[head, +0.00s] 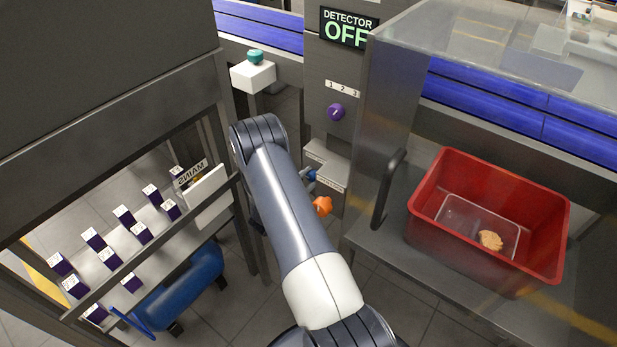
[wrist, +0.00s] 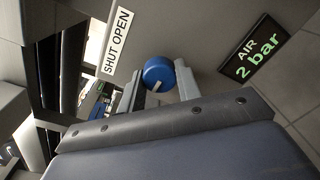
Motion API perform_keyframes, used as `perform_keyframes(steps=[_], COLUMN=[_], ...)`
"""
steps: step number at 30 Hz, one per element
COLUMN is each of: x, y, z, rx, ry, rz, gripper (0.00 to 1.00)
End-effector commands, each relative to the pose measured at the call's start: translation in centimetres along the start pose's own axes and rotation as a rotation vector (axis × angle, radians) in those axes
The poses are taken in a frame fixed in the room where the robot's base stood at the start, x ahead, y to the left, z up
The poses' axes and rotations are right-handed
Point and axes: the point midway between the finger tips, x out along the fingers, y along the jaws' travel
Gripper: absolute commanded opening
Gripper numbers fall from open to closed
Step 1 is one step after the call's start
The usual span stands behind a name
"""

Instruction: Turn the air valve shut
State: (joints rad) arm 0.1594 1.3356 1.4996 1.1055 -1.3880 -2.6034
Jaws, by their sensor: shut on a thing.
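The air valve is a round blue knob (wrist: 158,70) in the wrist view, with a short pale mark near its lower edge. My gripper (wrist: 158,83) has one pale finger on each side of the knob and is shut on it. A white label (wrist: 116,41) reading "SHUT OPEN" is to the left of the knob. A dark display (wrist: 251,50) to its right reads "AIR 2 bar".
In the head view, a red crate (head: 558,225) holding a clear tray stands on the right. A door handle (head: 386,190) rises beside it. A small orange part (head: 322,206) is close to my arm. A blue tank (head: 190,285) lies low on the left.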

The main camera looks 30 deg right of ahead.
Motion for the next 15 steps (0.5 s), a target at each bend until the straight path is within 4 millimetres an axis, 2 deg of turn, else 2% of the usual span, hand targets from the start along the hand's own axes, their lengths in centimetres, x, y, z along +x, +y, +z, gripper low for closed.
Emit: perform_keyframes(steps=[15], x=[-0.08], y=[-0.19], z=[-0.09], rx=[-0.045], ry=[0.002], rz=[-0.004], gripper=[0.09])
